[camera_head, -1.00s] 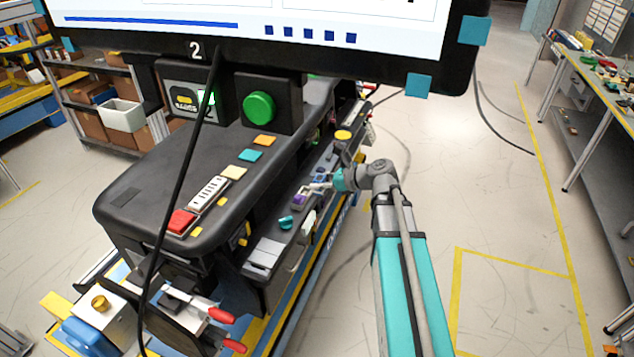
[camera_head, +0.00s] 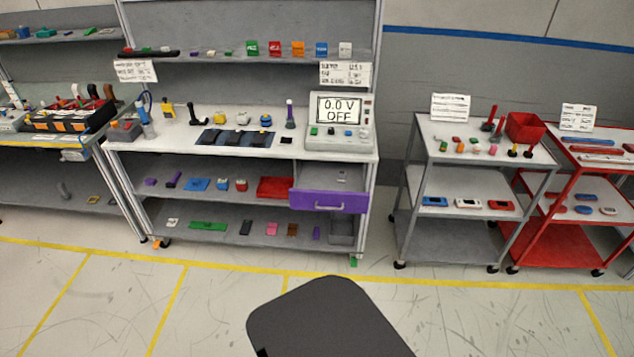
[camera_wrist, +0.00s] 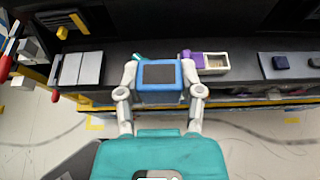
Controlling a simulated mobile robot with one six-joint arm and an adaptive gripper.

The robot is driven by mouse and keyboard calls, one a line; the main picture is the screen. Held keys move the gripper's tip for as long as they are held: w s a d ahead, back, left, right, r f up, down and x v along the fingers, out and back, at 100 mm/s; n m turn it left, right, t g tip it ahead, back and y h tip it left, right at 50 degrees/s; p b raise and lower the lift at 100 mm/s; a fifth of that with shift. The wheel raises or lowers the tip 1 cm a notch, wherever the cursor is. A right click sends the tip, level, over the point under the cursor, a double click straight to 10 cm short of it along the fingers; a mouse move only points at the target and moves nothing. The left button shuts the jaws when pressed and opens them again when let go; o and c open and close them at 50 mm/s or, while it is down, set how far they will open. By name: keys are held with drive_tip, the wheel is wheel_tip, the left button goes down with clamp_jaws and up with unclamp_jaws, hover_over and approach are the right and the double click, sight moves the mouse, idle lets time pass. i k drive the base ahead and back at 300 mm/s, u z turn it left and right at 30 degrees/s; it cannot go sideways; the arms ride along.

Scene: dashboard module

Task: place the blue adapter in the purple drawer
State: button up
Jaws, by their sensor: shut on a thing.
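The blue adapter (camera_wrist: 143,87), a blue block with a dark square face, is between the fingertips of my gripper (camera_wrist: 160,78) in the wrist view. My gripper is shut on it, one finger on each side, over the front edge of a dark console. The purple drawer (camera_head: 322,201) shows in the head view, at the right end of the workbench below the tabletop. It appears pulled out, with a grey inside and a small pale item in it. My gripper and the adapter are not in the head view.
In the wrist view, a purple block (camera_wrist: 193,60) and a pale open compartment (camera_wrist: 215,62) lie just right of the adapter. In the head view, a meter (camera_head: 340,121) stands above the drawer, and a grey cart (camera_head: 475,150) stands to its right. The floor in front is clear.

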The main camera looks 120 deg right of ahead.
sight(318, 180)
drive_tip(key=k, duration=1.65)
drive_tip(key=z, duration=0.6)
drive_tip(key=k, duration=1.55)
